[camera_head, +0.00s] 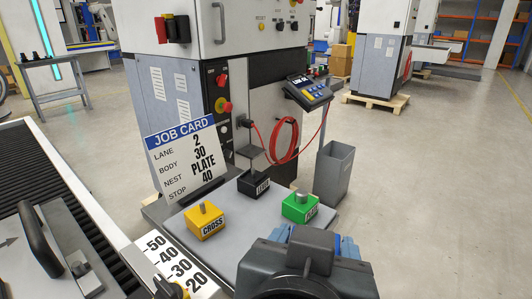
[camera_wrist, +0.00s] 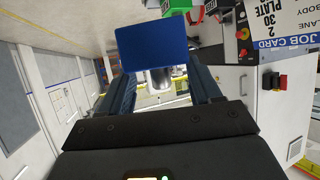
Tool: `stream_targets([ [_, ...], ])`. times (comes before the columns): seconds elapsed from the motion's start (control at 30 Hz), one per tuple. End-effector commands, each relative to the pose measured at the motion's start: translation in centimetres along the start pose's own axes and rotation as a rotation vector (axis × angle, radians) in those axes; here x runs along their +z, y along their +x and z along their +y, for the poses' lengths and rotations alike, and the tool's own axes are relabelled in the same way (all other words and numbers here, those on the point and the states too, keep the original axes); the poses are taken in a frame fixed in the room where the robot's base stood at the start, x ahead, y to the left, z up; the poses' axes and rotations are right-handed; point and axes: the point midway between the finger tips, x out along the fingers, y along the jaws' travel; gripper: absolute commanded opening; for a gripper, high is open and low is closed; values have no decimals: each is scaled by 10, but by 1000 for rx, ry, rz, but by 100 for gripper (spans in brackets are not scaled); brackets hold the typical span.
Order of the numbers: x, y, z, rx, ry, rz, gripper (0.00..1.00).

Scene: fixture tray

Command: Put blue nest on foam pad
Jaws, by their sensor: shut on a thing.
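The blue nest (camera_wrist: 153,46) shows in the wrist view as a blue block with a metal knob (camera_wrist: 160,78). My gripper (camera_wrist: 162,84) is shut on this knob, with a dark finger on each side. In the head view my gripper (camera_head: 308,245) is at the bottom centre, over the front of the grey tabletop (camera_head: 240,228). It hides most of the blue nest, and only bits of blue show beside it. I cannot clearly pick out a foam pad; the grey tabletop could be it, or it could be hidden behind my gripper.
A yellow CROSS nest (camera_head: 204,221), a black nest (camera_head: 253,186) and a green PLATE nest (camera_head: 299,207) stand on the tabletop. A job card (camera_head: 186,158) stands behind left. A grey bin (camera_head: 333,172) is at the right. A conveyor (camera_head: 50,185) runs along the left.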

Motion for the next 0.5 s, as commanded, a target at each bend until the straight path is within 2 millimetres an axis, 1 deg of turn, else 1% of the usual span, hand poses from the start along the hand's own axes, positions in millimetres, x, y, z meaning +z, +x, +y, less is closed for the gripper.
stream_targets([
  [0.07, 0, 0, -2, -1, 0, 1, 12],
  [0.17, 3, 7, -9, 0, -2, 0, 12],
  [0.27, 10, 21, -24, -1, -4, -2, 12],
  [0.5, 23, 59, -65, 0, -3, -1, 12],
])
